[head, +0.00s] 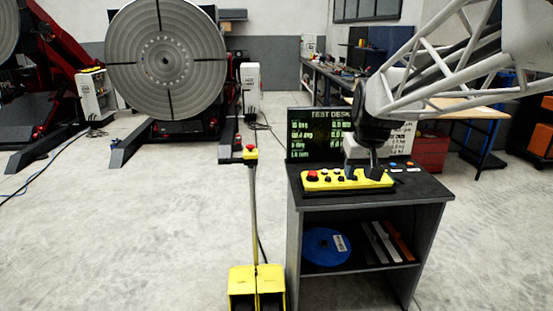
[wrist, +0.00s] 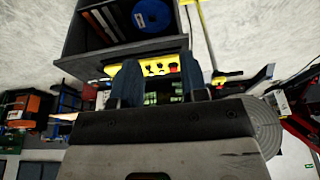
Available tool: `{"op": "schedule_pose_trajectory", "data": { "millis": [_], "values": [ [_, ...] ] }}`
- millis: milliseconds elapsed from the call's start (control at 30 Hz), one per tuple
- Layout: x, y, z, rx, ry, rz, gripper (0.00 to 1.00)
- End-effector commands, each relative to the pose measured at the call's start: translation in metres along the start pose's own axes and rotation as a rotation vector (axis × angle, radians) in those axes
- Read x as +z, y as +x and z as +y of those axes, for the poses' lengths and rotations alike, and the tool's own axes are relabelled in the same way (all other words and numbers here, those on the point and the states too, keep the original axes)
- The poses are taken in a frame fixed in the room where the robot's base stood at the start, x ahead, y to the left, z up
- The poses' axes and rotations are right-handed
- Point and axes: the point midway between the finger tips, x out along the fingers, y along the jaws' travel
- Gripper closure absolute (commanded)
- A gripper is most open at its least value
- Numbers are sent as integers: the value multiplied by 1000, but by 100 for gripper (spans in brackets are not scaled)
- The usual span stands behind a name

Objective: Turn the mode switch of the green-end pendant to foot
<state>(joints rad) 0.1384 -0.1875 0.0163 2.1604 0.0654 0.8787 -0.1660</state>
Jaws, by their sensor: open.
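A yellow pendant (head: 320,182) lies on the dark top of the test desk, with a red button at its left end and several black knobs along it. My gripper (head: 362,172) is over its right half, pointing down, and hides part of it. In the wrist view the pendant (wrist: 160,66) shows between and beyond my two dark fingers (wrist: 158,76), which are apart with nothing held. I cannot tell whether the fingers touch the pendant. A green end, the mode switch and its setting cannot be made out.
A test desk screen (head: 314,140) stands behind the pendant. Small coloured buttons (head: 397,165) are at the desk's right. A yellow foot pedal (head: 256,285) and a post with a red button (head: 250,152) stand left. A large round positioner plate (head: 190,85) is farther back.

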Motion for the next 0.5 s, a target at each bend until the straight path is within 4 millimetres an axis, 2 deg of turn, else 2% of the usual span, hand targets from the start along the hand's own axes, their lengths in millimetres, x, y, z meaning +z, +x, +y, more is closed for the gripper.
{"op": "schedule_pose_trajectory", "data": {
  "millis": [100, 500],
  "values": [
    [-29, 8, 11, -2, 2, 4, 60],
    [-118, 38, 54, -5, 0, 21, 60]
  ]
}}
